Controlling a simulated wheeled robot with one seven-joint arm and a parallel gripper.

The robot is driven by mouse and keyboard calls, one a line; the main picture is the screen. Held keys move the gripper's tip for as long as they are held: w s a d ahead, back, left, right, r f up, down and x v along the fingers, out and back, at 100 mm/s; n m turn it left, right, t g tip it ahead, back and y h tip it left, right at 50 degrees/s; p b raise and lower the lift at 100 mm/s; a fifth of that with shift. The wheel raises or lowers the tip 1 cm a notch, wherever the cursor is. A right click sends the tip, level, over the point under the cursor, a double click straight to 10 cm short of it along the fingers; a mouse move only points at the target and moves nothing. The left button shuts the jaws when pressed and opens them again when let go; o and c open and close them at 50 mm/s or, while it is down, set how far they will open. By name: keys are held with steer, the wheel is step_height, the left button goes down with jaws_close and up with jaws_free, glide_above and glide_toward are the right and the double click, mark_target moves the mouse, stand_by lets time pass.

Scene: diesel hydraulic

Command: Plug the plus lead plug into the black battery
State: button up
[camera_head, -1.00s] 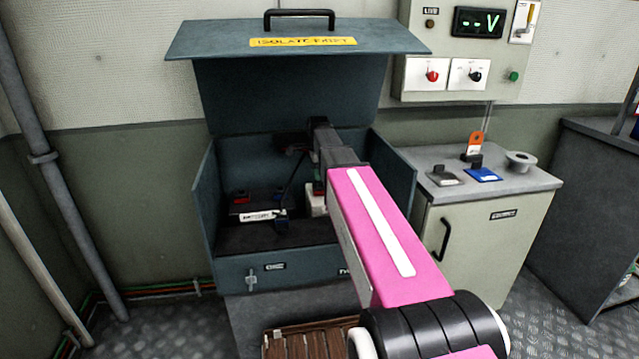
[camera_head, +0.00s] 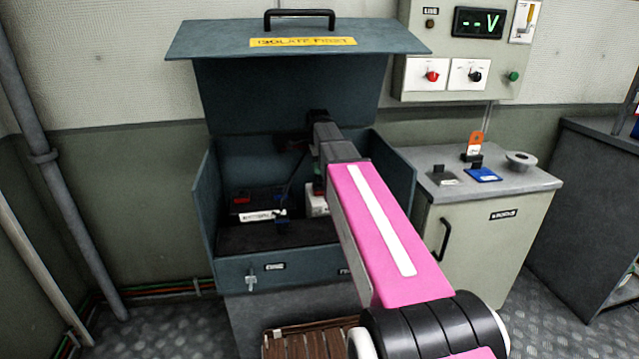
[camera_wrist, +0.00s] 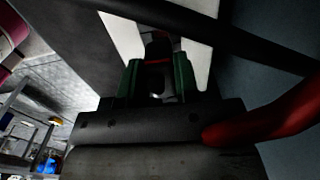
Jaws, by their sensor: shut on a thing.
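The black battery (camera_head: 264,197) sits in the open blue-grey box, with a red part at its left, a blue part at its right and a white label on its front. My gripper (camera_wrist: 157,66) shows in the wrist view with two green fingers, shut on a dark red piece (camera_wrist: 158,46) that appears to be the plus lead plug. A thick red lead (camera_wrist: 275,118) runs in from the right there. In the head view my arm reaches over the box; the fingertips and plug are too dark and covered to tell apart.
A white block (camera_head: 317,204) stands right of the black battery, partly behind my arm. The box lid (camera_head: 300,42) is raised, and the box side walls (camera_head: 204,202) flank the space. A cabinet (camera_head: 490,235) stands at the right with small items on top.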

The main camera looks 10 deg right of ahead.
stand_by(0.3)
steer(key=shift+r, duration=2.05)
